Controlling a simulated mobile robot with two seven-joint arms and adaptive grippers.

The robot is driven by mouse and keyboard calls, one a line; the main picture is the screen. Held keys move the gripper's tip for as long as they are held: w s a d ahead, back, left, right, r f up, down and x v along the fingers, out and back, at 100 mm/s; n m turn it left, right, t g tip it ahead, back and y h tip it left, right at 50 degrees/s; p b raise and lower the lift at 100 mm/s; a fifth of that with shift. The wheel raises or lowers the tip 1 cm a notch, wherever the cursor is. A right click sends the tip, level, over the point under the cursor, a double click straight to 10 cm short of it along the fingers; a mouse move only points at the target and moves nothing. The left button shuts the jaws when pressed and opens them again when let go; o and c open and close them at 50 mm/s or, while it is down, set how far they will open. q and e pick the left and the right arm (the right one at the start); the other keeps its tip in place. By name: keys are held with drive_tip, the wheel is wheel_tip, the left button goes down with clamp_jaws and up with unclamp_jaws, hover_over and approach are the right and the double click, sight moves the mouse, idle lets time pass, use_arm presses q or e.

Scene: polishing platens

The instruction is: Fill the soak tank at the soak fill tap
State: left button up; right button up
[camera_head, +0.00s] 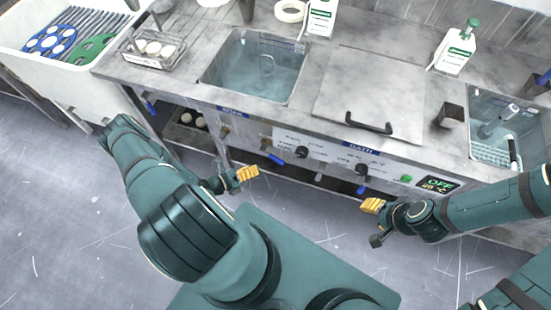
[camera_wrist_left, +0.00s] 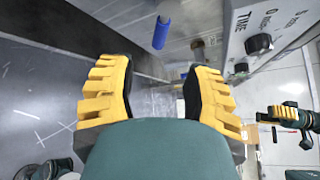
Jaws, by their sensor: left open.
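An open sunken tank (camera_head: 255,65), probably the soak tank, is set in the steel bench and seems to hold clear bluish water. A blue label (camera_head: 232,112), too small to read surely, is on the front below it. A blue lever handle (camera_head: 275,159) sticks out beneath that front; which tap it works is unclear. My left gripper (camera_head: 247,173) is below and left of this handle, open and empty. In the left wrist view a blue handle (camera_wrist_left: 161,32) lies ahead of the open fingers, apart from them. My right gripper (camera_head: 372,206) is before the bench front; its finger gap is unclear.
A closed lid (camera_head: 369,90) with a black handle covers the middle. Another blue lever (camera_head: 362,189), knobs and a display (camera_head: 437,184) line the front. A second basin (camera_head: 512,135) is at right, a white sink (camera_head: 30,60) at left. White bottles (camera_head: 455,55) stand behind.

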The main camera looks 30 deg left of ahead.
sight(277, 159)
use_arm(q)
drive_tip(key=x, duration=1.1)
clamp_jaws()
